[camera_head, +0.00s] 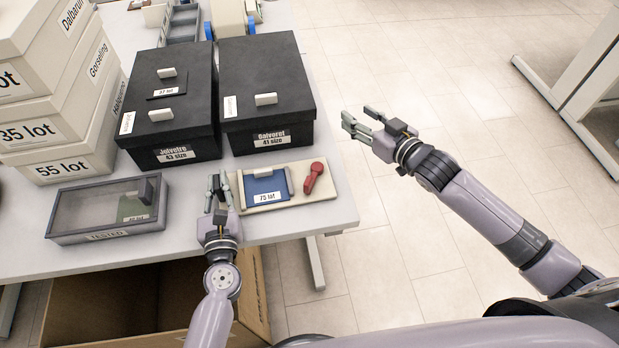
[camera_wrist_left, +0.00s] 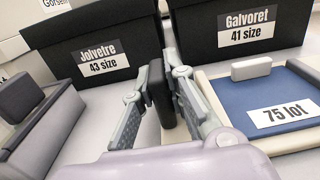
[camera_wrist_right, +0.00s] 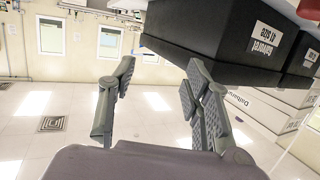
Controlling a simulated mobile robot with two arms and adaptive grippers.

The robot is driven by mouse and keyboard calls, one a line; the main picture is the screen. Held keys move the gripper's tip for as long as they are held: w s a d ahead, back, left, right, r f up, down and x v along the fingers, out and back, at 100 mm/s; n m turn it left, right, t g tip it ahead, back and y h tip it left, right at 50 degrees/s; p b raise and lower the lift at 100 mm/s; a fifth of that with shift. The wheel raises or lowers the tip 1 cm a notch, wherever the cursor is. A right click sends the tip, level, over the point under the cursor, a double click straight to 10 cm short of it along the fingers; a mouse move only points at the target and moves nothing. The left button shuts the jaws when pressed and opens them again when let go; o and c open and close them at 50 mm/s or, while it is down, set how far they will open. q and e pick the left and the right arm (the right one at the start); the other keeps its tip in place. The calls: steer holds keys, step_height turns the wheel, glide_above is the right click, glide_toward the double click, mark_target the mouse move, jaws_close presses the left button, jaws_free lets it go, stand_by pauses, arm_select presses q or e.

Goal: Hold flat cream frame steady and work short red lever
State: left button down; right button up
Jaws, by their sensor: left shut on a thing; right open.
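The flat cream frame (camera_head: 322,195) lies near the table's front edge and holds a blue panel (camera_head: 265,186) labelled "75 lot". The short red lever (camera_head: 315,176) sits on its right part, slanting up to the right. My left gripper (camera_head: 220,190) is at the frame's left end. In the left wrist view my left gripper (camera_wrist_left: 160,95) is shut on a dark upright block (camera_wrist_left: 158,92), which appears to stand at the frame's left edge; its base is partly hidden. My right gripper (camera_head: 360,118) is open and empty, out past the table's right edge, apart from the lever.
Two black boxes, Jolvetre (camera_head: 185,128) and Galvoret (camera_head: 262,80), stand behind the frame. Cream boxes (camera_head: 60,150) are stacked at the back left. A cardboard box (camera_head: 110,310) stands below the table's front.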

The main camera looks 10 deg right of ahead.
steer(key=a+r+g, duration=0.1)
steer(key=a+g, duration=0.2)
steer(key=a, duration=0.1)
steer(key=n+g+h, duration=0.2)
steer(key=n+g, duration=0.6)
steer(key=g, duration=0.1)
glide_toward(310, 181)
steer(key=x, duration=1)
steer(key=shift+f, duration=0.15)
steer(key=shift+c, duration=0.2)
jaws_close()
